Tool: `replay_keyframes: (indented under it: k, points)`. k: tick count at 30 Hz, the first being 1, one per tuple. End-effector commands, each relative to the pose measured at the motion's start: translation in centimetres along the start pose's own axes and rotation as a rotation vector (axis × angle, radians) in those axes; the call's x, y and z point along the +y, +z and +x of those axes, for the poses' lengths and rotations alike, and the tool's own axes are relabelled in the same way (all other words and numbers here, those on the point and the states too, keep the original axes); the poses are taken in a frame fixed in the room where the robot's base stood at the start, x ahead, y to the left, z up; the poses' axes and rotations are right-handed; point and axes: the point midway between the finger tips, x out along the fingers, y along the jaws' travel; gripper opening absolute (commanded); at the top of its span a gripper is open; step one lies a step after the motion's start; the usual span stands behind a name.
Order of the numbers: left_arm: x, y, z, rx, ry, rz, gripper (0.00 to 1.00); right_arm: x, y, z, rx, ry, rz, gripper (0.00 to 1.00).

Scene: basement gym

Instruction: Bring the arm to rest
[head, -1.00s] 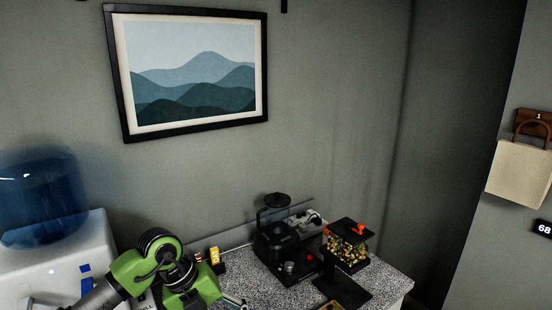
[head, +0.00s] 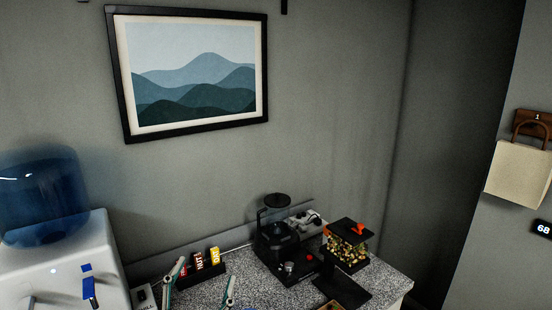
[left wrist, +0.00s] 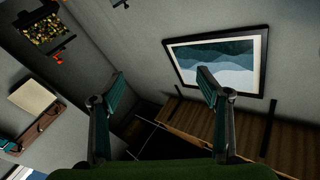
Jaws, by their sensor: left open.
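My left gripper (head: 202,284) shows at the bottom of the head view, only its two teal-and-grey fingers rising into the picture. The fingers are spread apart with nothing between them. In the left wrist view the same gripper (left wrist: 162,90) is open and empty, its fingers well apart against wall and dark floor. The rest of the left arm is below the head view's lower edge. My right gripper is in neither view.
A speckled counter (head: 240,262) holds a snack-bar box (head: 204,270), a black coffee machine (head: 282,240) and a filled dispenser (head: 348,245). A water cooler (head: 50,255) stands left. A framed picture (head: 190,75) and a paper bag (head: 520,172) hang on the walls.

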Motion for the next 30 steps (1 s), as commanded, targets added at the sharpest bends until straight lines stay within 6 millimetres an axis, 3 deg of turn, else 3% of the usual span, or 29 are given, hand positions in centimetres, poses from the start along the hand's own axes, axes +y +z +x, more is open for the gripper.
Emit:
replay_keyframes:
  k: [1,3,6,9,15,23,30]
  points:
    - [-0.4,3.5,-1.6,-0.133,-0.020,-0.042,0.70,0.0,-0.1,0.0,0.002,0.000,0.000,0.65]
    - [-0.6,8.2,-4.3,-0.319,-0.033,-0.088,0.70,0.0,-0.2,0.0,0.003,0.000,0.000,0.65]
    - [0.1,13.9,-9.2,-0.574,-0.017,-0.139,0.70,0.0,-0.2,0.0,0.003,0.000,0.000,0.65]
    - [1.4,18.0,-14.6,-0.792,0.026,-0.177,0.70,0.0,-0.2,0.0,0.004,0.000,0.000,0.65]
    - [4.0,21.6,-23.2,-1.088,0.136,-0.223,0.70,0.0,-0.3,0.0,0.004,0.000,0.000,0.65]
    - [6.7,22.6,-32.4,-1.352,0.289,-0.262,0.70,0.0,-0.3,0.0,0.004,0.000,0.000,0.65]
    - [9.9,30.1,-32.1,-1.381,0.301,-0.257,0.70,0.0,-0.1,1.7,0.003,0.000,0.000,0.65]
